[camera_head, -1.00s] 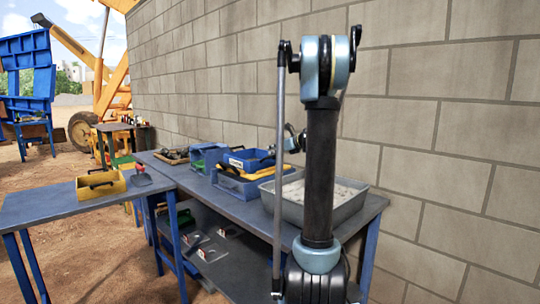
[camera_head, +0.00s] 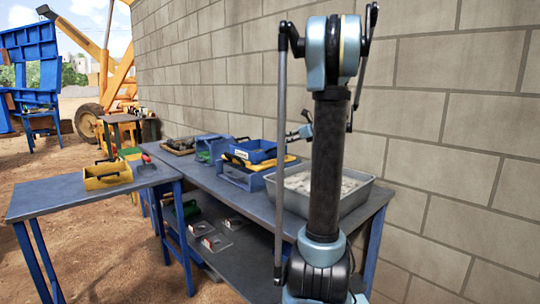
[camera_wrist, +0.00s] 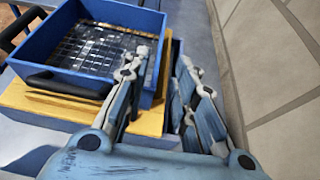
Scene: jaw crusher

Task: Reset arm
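My arm (camera_head: 326,170) stands upright at the right of the head view.
A grey workbench (camera_head: 232,190) along the block wall (camera_head: 430,110) holds a blue tray (camera_head: 254,150) and a grey pan of pale stones (camera_head: 365,195). A second table (camera_head: 62,193) at left carries a yellow box (camera_head: 107,175) and a red-handled scoop (camera_head: 146,164). Bare ground lies at left.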

